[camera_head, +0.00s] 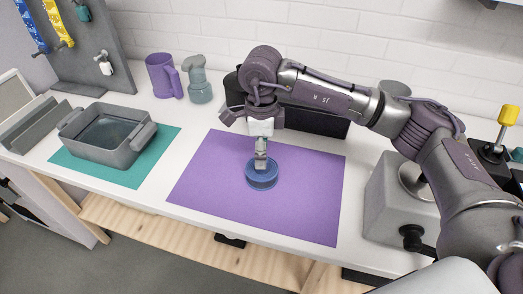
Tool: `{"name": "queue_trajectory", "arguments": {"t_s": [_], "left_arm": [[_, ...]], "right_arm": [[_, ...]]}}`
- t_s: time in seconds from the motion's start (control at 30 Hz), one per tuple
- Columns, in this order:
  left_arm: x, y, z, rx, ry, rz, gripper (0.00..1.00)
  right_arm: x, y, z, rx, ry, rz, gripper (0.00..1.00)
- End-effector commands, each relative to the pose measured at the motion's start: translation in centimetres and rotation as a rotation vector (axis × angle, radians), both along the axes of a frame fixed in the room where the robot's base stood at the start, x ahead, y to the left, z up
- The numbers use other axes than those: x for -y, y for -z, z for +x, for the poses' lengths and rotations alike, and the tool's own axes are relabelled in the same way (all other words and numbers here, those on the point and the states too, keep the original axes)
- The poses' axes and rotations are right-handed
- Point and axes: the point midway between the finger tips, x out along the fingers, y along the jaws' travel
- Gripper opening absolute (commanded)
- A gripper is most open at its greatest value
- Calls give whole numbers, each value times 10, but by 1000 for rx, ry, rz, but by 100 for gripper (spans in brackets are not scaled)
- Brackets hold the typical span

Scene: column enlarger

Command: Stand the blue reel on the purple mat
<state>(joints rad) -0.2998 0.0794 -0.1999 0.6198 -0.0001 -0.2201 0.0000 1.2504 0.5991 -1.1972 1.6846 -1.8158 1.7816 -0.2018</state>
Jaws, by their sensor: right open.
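The blue reel (261,180) stands on the purple mat (310,200), near the mat's middle. My right gripper (261,160) comes down from above, with its fingertips at the top of the reel. It is open; whether the fingers touch the reel cannot be told from this angle. The fingers hide part of the reel's top. My left gripper is not in view.
A grey tray with handles (105,150) stands on a teal mat (155,162) at the left. A purple jug (160,76) and a grey-green bottle (199,82) stand behind. A grey enlarger base (385,205) is at the right.

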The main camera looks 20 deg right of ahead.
Motion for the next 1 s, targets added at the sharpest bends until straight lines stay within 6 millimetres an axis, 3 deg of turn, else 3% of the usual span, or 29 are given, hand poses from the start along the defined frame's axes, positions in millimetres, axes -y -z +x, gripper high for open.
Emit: {"name": "queue_trajectory", "arguments": {"t_s": [1.0], "left_arm": [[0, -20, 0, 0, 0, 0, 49]], "right_arm": [[0, -41, 0, 0, 0, 0, 62]]}}
